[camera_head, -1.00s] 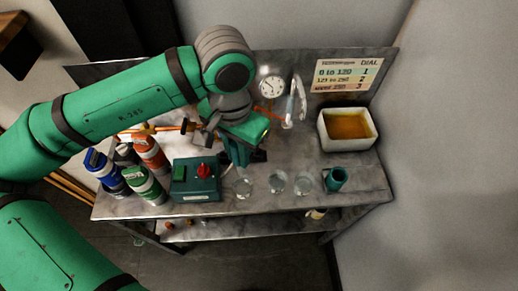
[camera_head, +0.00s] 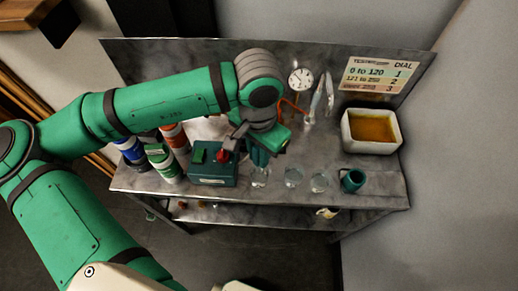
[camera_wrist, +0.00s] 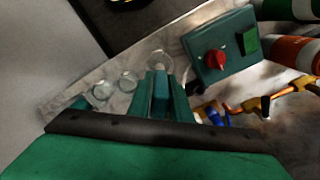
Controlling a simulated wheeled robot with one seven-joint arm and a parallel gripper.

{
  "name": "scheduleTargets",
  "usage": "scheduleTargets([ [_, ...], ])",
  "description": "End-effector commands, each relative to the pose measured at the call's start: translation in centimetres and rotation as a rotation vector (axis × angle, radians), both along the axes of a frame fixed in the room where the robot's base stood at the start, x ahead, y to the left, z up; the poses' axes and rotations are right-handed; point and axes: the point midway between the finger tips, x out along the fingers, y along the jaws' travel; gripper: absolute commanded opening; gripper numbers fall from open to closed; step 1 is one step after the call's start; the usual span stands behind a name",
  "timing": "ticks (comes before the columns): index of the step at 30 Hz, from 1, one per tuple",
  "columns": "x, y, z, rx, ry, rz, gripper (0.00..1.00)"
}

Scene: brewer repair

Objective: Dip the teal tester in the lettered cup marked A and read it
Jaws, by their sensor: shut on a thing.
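My gripper (camera_head: 260,158) is shut on the teal tester, which shows between the fingers in the wrist view (camera_wrist: 160,92). It points down just above and behind the left clear glass cup (camera_head: 260,178). This cup also shows beyond the fingertips in the wrist view (camera_wrist: 159,62). I cannot tell whether the tester's tip is inside the cup. A middle glass cup (camera_head: 293,178) and a right glass cup (camera_head: 319,183) stand in the same row. No letters on the cups can be read. The tester's display is not visible.
A teal box (camera_head: 213,175) with a red knob stands left of the cups, with several bottles (camera_head: 160,160) beyond it. A teal holder (camera_head: 353,181) stands at the right. A white basin (camera_head: 372,146) of amber liquid, a gauge (camera_head: 300,80) and a dial chart (camera_head: 381,75) are behind.

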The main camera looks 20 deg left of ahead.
Motion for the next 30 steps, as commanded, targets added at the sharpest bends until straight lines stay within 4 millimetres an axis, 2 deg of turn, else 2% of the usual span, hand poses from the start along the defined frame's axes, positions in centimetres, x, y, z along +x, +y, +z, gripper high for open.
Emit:
scheduleTargets([
  [18, 0.0, 0.0, -4.1, -0.001, 0.001, 0.000, 0.00],
  [30, 0.0, 0.0, -4.9, 0.000, 0.000, 0.000, 0.00],
])
